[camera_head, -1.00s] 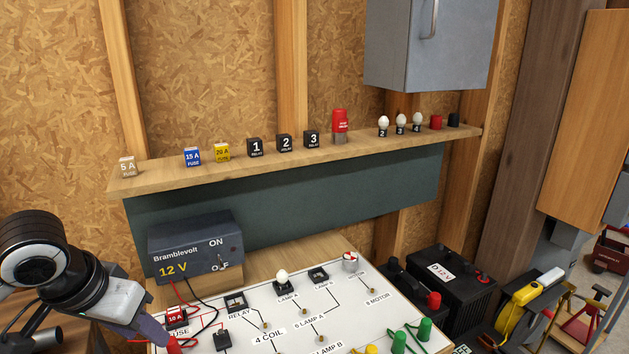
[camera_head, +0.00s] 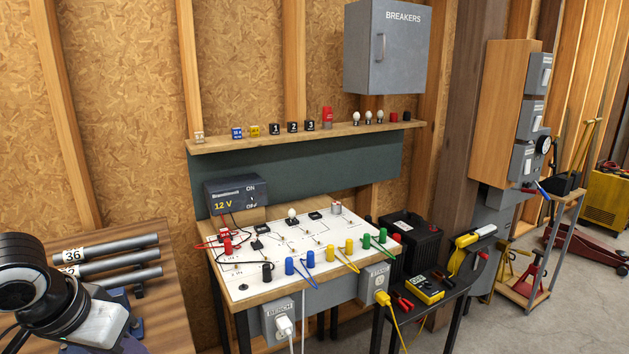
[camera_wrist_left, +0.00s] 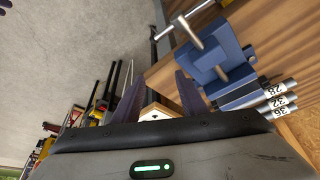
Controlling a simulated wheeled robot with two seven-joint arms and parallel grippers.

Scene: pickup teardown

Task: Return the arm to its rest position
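My left arm (camera_head: 75,310) is folded low at the left edge of the head view, in front of a wooden workbench with grey pipes. In the left wrist view my left gripper (camera_wrist_left: 158,88) has its two dark fingers spread apart, with nothing between them. A blue vise (camera_wrist_left: 215,65) lies beyond the fingers in that view, apart from them. The circuit board (camera_head: 240,285) stands to the right of the arm, clear of it. My right arm and gripper are in neither view.
The workbench (camera_head: 160,300) with pipes (camera_head: 110,244) is close to my left arm. A power supply (camera_head: 235,196) stands behind the board, below a shelf (camera_head: 225,144) of parts. A black side table (camera_head: 455,277) stands at the right. Concrete floor (camera_head: 550,310) is open at the far right.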

